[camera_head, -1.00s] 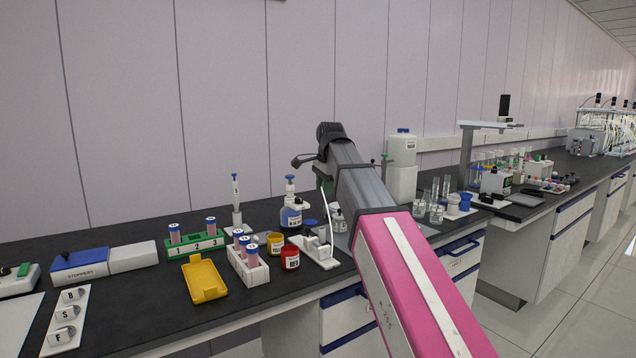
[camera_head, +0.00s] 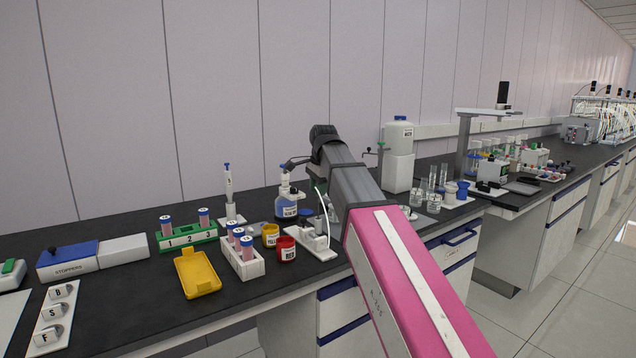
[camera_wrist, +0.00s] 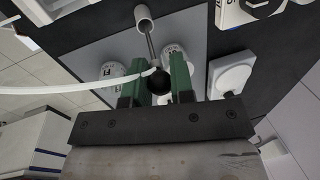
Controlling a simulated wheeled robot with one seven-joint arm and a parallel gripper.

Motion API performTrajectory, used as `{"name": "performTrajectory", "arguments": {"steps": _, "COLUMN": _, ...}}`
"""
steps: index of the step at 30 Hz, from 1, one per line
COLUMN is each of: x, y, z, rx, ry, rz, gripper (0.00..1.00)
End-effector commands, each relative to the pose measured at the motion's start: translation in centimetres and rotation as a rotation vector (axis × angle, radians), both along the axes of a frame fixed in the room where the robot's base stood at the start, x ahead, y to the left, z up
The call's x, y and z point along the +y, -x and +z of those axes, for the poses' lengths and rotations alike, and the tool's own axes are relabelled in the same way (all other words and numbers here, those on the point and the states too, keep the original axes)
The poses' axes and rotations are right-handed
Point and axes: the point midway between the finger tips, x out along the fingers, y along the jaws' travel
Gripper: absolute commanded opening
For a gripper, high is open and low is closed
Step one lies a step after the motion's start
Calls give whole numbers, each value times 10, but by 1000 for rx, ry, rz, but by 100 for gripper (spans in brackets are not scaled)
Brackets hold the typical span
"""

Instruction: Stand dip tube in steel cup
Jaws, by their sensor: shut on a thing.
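In the wrist view, my gripper (camera_wrist: 158,72) has its two green fingers closed on the dip tube (camera_wrist: 151,46), a thin grey metal rod with a dark round part between the fingers. A white hose (camera_wrist: 95,86) runs off it to the left. The rod's far end points at a pale grey round cup (camera_wrist: 143,17), which looks like the steel cup. The rod's end reaches the cup's rim in the picture; I cannot tell whether it is inside or above it. In the head view, my arm mostly hides the gripper and the cup.
In the head view, a white-based stand (camera_head: 318,250), a blue-liquid bottle (camera_head: 287,207), a red jar (camera_head: 286,250) and a white jug (camera_head: 398,157) crowd the bench.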

Motion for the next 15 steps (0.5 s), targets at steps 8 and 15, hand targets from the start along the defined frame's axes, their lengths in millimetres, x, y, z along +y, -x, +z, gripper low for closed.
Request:
{"name": "performTrajectory", "arguments": {"steps": 8, "x": 0, "y": 1, "z": -24, "rx": 1, "ry": 1, "rz": 0, "gripper": 0}}
{"name": "performTrajectory", "arguments": {"steps": 15, "x": 0, "y": 0, "z": -38, "rx": 0, "ry": 0, "rz": 0, "gripper": 0}}
